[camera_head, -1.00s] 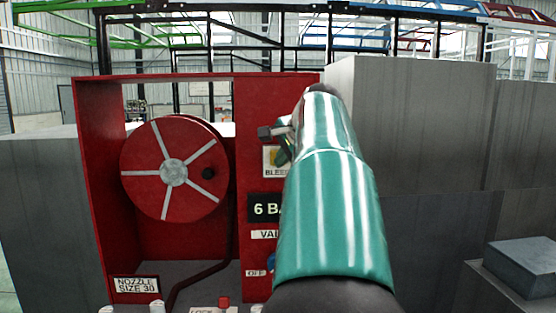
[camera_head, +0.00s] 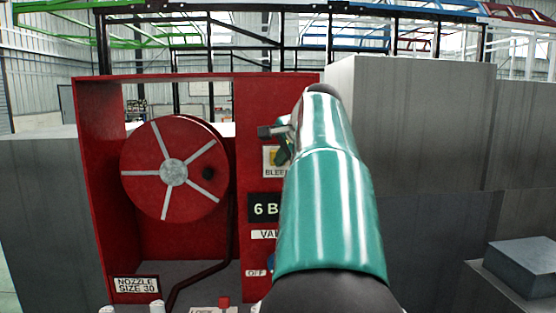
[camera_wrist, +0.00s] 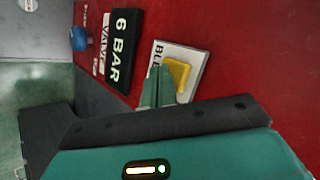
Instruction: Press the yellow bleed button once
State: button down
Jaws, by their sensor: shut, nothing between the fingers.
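The yellow bleed button (camera_wrist: 179,74) sits on a white plate marked "BLE..." (camera_wrist: 190,57) on the red panel in the wrist view. In the head view the plate (camera_head: 269,162) is partly hidden behind my arm, and a bit of the yellow button shows beside a dark green part. My gripper (camera_wrist: 154,75) is shut and empty, its green fingertips right beside the button's edge and overlapping the plate in the picture. I cannot tell whether they touch the button.
A "6 BAR" sign (camera_wrist: 119,50), a valve label and a blue knob (camera_wrist: 79,38) lie along the same panel. A red hose reel (camera_head: 174,170) stands left in the red cabinet (camera_head: 160,80). Grey blocks (camera_head: 410,120) stand close on the right.

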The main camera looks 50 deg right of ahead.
jog(key=shift+w+d, duration=0.3)
jog(key=shift+d, duration=0.1)
dwell(0.5)
jog(key=shift+s+a, duration=0.6)
jog(key=shift+a, duration=0.1)
jog(key=s+a, duration=0.3)
jog(key=shift+s+a, duration=0.1)
jog(key=shift+a, duration=0.3)
dwell(0.4)
dwell(0.7)
